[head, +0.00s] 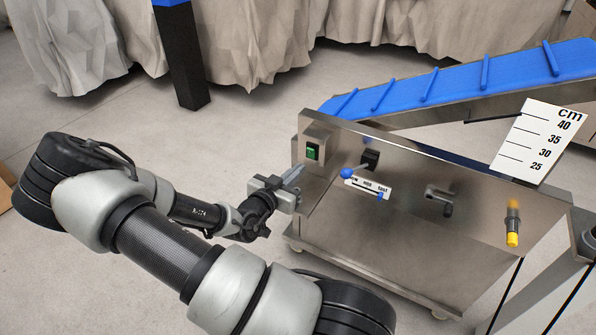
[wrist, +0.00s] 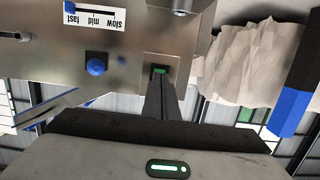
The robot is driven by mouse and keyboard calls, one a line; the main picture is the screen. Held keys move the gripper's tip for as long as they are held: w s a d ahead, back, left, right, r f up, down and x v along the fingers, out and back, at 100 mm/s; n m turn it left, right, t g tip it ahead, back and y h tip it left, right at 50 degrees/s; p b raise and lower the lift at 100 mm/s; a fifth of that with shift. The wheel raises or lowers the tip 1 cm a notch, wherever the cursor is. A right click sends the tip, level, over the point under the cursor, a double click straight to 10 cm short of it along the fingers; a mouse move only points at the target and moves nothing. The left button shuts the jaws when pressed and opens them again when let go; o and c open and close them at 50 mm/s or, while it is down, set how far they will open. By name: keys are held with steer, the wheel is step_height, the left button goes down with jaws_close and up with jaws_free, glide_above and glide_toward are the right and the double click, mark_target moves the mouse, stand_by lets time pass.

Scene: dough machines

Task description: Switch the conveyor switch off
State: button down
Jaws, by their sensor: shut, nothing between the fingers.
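The conveyor switch (head: 313,152) is a small green rocker in a dark frame, on a raised plate at the upper left of the steel machine's side panel (head: 400,240). My gripper (head: 298,174) is shut and empty, just below and left of the switch in the head view. In the wrist view, which is upside down, the closed fingers (wrist: 160,88) point at the switch (wrist: 160,70) and hide part of it. I cannot tell whether the fingertips touch it.
A lever with a blue ball (head: 347,173) sits right of the switch, above a slow-mid-fast label (head: 368,187). A yellow-ended knob (head: 512,238) and a cm scale (head: 540,142) are farther right. The blue conveyor belt (head: 455,82) slopes up behind. Open floor lies left of the machine.

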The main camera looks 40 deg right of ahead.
steer(key=f+p+v, duration=0.1)
steer(key=v, duration=0.8)
steer(key=shift+f, duration=0.35)
steer(key=shift+a, duration=0.2)
